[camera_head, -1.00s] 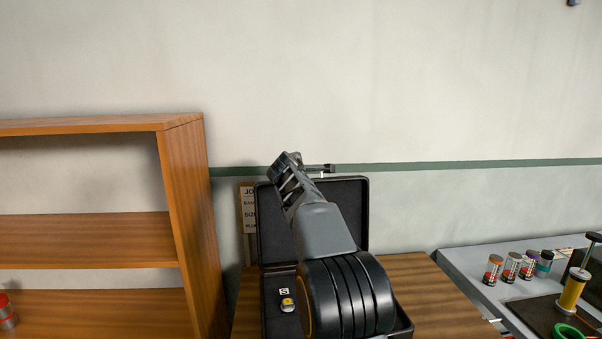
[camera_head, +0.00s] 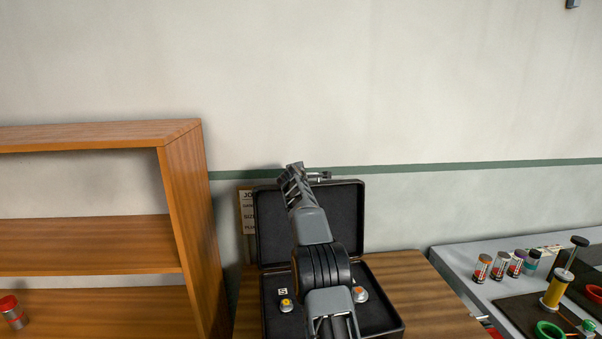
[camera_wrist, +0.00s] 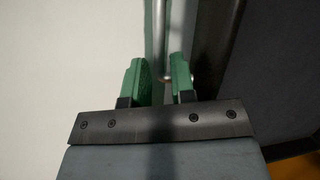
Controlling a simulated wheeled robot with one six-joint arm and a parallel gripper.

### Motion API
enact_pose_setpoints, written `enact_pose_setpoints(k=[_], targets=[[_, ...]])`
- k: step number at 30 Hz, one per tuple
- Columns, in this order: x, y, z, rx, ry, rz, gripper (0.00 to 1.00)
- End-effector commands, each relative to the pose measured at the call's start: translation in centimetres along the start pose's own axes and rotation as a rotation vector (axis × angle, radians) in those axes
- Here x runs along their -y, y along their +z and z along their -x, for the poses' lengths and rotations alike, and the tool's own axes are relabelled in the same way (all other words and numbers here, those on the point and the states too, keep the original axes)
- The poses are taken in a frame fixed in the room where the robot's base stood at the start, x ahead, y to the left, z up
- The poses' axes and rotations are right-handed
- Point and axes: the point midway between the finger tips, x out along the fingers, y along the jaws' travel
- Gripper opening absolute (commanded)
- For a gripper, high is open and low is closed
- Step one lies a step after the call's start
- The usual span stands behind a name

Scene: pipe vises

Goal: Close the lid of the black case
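The black case (camera_head: 378,316) stands on a wooden table with its lid (camera_head: 340,215) raised upright, leaning toward the wall. A small grey handle or latch (camera_head: 320,176) sits at the lid's top edge. My gripper (camera_head: 290,172) is at the lid's top edge, just left of that handle. In the wrist view, the two green fingers of my gripper (camera_wrist: 160,82) are apart, with a gap between them. The dark lid (camera_wrist: 280,70) is to their right. A thin metal bar (camera_wrist: 165,45) shows beyond the gap; whether it is between the fingers is unclear.
Two knobbed items, yellow (camera_head: 286,305) and orange (camera_head: 360,294), lie in the case. A wooden shelf (camera_head: 185,200) stands close at left. A grey bench (camera_head: 460,262) with several jars is at right. The wall (camera_head: 430,90) is close behind the lid.

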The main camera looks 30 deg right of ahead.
Motion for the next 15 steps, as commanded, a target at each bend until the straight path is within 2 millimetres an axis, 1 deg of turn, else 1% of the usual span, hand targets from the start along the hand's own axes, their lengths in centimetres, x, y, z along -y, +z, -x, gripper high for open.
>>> enact_pose_setpoints(k=[11,15], targets=[[0.03,0.02,-0.21,0.0,0.0,-0.001,0.23],[0.03,0.01,-0.2,0.0,0.0,-0.001,0.09]])
